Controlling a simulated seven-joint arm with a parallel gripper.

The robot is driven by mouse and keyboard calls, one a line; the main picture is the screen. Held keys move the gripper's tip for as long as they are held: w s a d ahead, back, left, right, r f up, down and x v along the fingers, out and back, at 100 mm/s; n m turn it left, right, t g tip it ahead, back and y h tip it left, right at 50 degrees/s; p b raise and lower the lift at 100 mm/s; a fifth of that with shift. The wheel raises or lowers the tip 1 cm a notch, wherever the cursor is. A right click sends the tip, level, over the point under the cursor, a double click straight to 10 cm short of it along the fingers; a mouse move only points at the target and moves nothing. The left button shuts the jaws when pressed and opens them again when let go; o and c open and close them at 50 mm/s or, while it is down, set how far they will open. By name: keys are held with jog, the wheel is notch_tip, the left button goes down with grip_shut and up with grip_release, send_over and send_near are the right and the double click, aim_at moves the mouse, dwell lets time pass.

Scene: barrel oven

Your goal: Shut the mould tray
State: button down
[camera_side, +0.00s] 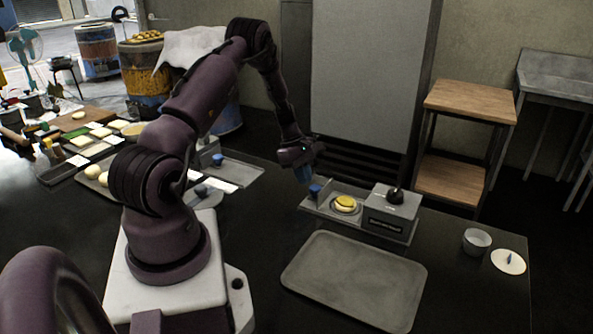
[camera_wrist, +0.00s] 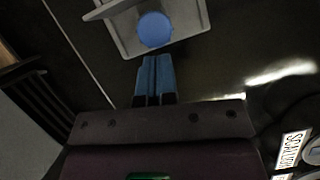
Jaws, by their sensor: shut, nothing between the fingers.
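The mould tray (camera_side: 330,211) is a grey metal slide on the dark table, sticking out to the left of a grey press box (camera_side: 390,222). A yellow round piece (camera_side: 346,202) sits on it, and a blue knob (camera_side: 315,190) stands at its left end. My gripper (camera_side: 303,176) is above and just left of the knob, its blue fingers pointing down. In the wrist view my gripper (camera_wrist: 154,82) is shut and empty. The blue knob (camera_wrist: 155,30) and part of the tray (camera_wrist: 190,25) show just beyond the fingertips, seemingly apart from them.
A flat grey tray (camera_side: 355,278) lies in front of the press. A small bowl (camera_side: 477,240) and a white disc (camera_side: 508,261) are to the right. Another metal tray with a blue knob (camera_side: 217,160) lies behind my arm. Bare table lies left of the mould tray.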

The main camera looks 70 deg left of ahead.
aim_at(348, 194)
jog(key=shift+d, duration=0.1)
jog(key=w+d, duration=0.9)
jog(key=shift+s+a, duration=0.1)
dwell(0.3)
